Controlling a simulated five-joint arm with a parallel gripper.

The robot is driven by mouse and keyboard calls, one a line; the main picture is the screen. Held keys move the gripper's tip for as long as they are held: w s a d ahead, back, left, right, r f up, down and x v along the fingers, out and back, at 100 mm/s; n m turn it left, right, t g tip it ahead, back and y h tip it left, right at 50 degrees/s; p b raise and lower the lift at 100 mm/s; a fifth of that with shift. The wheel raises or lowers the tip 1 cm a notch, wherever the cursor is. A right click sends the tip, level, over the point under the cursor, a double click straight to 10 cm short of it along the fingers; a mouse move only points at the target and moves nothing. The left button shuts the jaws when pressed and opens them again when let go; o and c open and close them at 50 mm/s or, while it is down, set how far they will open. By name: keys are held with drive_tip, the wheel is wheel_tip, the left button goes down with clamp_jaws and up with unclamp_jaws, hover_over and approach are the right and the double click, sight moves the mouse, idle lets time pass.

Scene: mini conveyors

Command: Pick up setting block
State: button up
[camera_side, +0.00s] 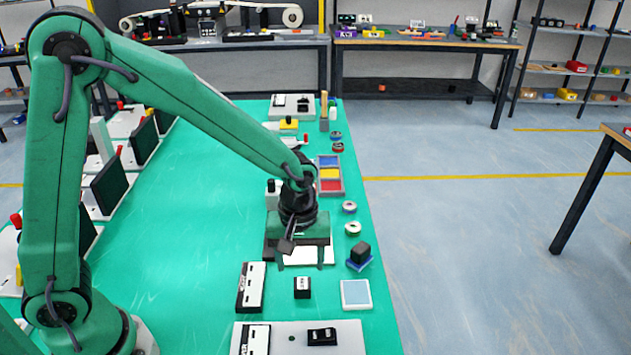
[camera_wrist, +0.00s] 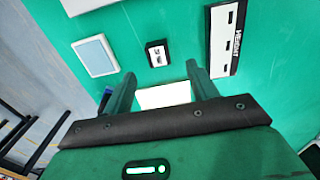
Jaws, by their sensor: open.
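A small black block with a white marked label on top (camera_side: 302,287) lies flat on the green table; it looks like the setting block, though I cannot read its label. It also shows in the wrist view (camera_wrist: 156,53), beyond the fingertips and roughly in line with the gap between them. My gripper (camera_side: 306,262) points down above the table, behind this block in the side view. In the wrist view my gripper (camera_wrist: 161,75) has its two fingers wide apart with no object held between them. A white plate (camera_wrist: 163,94) lies below and partly hidden by the gripper.
A long black-and-white block marked HEIGHT (camera_wrist: 224,40) lies beside the small block. A pale blue square tile (camera_side: 356,294) is on the other side. A grey base (camera_side: 283,341) carries more black pieces in front. A black block on a blue base (camera_side: 359,255) stands near the right edge.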

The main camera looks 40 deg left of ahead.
sight(303, 283)
drive_tip(key=shift+f, duration=0.85)
drive_tip(key=shift+d+f, duration=0.15)
drive_tip(key=shift+f, duration=2.45)
drive_tip(key=c, duration=1.1)
drive_tip(key=shift+w+r, duration=0.1)
drive_tip(key=shift+r, duration=0.1)
